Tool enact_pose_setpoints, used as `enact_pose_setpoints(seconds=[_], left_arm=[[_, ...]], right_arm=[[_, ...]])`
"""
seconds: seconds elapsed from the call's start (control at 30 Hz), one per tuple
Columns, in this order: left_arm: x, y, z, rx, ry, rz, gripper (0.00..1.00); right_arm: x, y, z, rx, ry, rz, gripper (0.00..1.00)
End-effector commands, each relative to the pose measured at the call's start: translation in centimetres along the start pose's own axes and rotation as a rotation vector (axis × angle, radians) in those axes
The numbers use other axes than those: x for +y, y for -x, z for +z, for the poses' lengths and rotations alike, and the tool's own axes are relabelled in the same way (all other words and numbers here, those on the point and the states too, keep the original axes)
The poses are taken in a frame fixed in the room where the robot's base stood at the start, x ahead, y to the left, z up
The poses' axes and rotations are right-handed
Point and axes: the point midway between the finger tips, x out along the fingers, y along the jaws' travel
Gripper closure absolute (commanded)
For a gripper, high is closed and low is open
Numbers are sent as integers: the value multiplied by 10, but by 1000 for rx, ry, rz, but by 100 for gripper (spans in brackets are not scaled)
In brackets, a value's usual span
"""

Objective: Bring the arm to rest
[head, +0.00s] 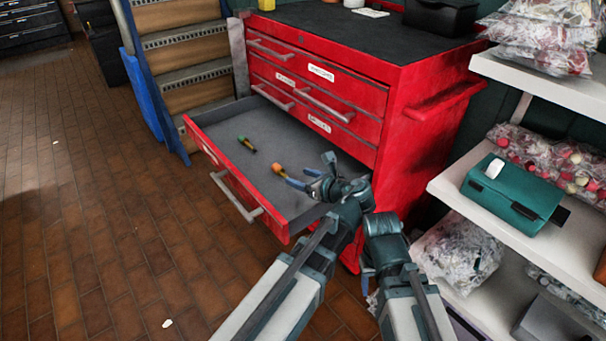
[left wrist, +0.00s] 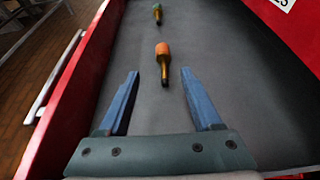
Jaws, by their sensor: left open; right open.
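My left gripper (head: 297,177) is open and empty, over the open red drawer (head: 215,188). In the left wrist view its two blue fingers (left wrist: 159,74) stand wide apart with nothing between them in their hold. An orange-handled tool (head: 278,168) lies on the dark drawer floor just beyond the fingertips, also seen in the left wrist view (left wrist: 163,52). A green-handled tool (head: 246,143) lies farther off in the drawer. My right arm is folded beside the left one, and I cannot make out its gripper.
The red tool cabinet (head: 425,135) stands behind the drawer, its upper drawers shut. White shelves (head: 460,200) at the right hold bagged goods and a teal case (head: 512,190). The brick-patterned floor (head: 90,200) at the left is mostly clear.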

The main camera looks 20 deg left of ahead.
Motion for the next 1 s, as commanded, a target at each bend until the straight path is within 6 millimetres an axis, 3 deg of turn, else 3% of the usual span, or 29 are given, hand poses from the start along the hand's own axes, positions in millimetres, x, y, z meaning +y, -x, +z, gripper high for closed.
enact_pose_setpoints(seconds=[0.57,1.0], left_arm=[[2,3,4,0,1,2,34],[3,28,64,0,1,2,34]], right_arm=[[1,5,0,0,-1,1,50],[6,69,4,-1,-5,-6,50]])
